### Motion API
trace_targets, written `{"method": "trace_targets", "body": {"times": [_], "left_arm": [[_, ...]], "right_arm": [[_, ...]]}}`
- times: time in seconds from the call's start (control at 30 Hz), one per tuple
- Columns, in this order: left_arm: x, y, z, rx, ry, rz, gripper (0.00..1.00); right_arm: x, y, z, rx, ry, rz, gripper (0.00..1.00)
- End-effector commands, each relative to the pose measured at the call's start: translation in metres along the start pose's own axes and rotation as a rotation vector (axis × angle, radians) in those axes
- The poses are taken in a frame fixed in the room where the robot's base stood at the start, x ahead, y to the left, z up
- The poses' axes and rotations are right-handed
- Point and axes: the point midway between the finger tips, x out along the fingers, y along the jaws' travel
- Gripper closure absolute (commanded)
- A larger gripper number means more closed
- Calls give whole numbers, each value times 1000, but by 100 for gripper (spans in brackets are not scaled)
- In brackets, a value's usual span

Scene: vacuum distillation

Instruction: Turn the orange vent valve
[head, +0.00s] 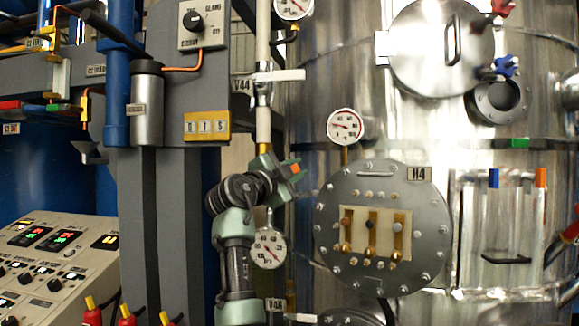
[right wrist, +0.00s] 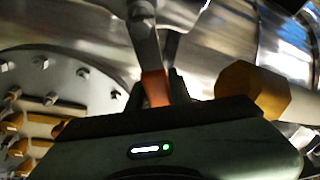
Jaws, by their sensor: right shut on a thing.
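My right gripper (head: 285,172) is in front of the steel vessel, by the vertical pale pipe (head: 263,128). A small orange part of the vent valve (head: 296,168) shows at its fingertips. In the right wrist view the valve's grey lever ends in an orange tip (right wrist: 155,87), which sits between the dark fingers of my right gripper (right wrist: 157,90). The gripper is shut on this tip. The gripper body hides the lower part of the tip, and the valve's body is hard to make out. My left gripper is not in view.
The round H4 flange (head: 335,215) is right of my right arm. A dial gauge (head: 268,249) hangs close beside the forearm. A white lever (head: 280,76) labelled V44 is above. A yellow hexagonal cap (right wrist: 252,90) is near the gripper's right side. A control panel (head: 75,275) stands lower left.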

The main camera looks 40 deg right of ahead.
Motion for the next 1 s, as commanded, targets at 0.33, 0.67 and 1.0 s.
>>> {"method": "trace_targets", "body": {"times": [0.33,0.67,1.0], "left_arm": [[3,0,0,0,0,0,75],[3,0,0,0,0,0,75],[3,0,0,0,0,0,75]], "right_arm": [[-2,27,5,276,-1,119,100],[-4,41,10,440,-2,187,100],[-5,45,13,492,-3,208,100]]}}
